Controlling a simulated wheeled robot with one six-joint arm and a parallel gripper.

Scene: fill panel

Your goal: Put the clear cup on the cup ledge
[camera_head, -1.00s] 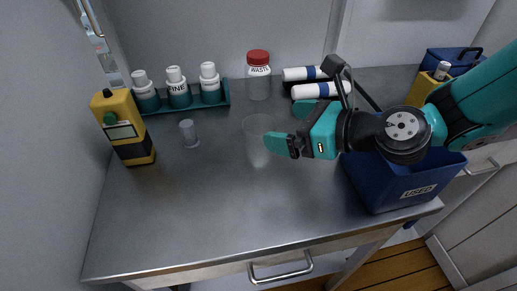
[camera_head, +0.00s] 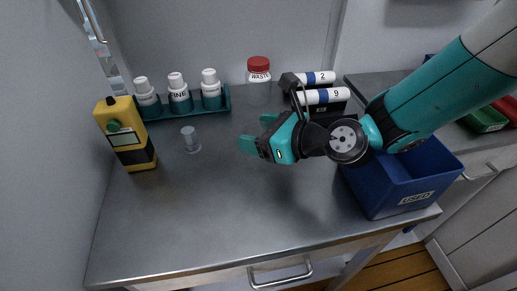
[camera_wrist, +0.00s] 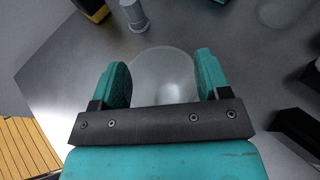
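The clear cup (camera_wrist: 163,75) shows in the wrist view as a pale, see-through round shape between the two teal fingers of my gripper (camera_wrist: 163,82). The fingers are spread to about the cup's width, one on each side. I cannot tell whether they press on it or stand just clear. In the head view my gripper (camera_head: 259,132) is low over the middle of the steel worktop, and the cup cannot be made out clearly there. No cup ledge can be identified in either view.
Behind stand a teal rack (camera_head: 227,103) of white-capped bottles, a red-lidded waste jar (camera_head: 259,83) and two rolls (camera_head: 322,96). A yellow meter (camera_head: 126,134) and a small grey cylinder (camera_head: 190,139) are left. A blue used bin (camera_head: 385,197) is right. The front worktop is clear.

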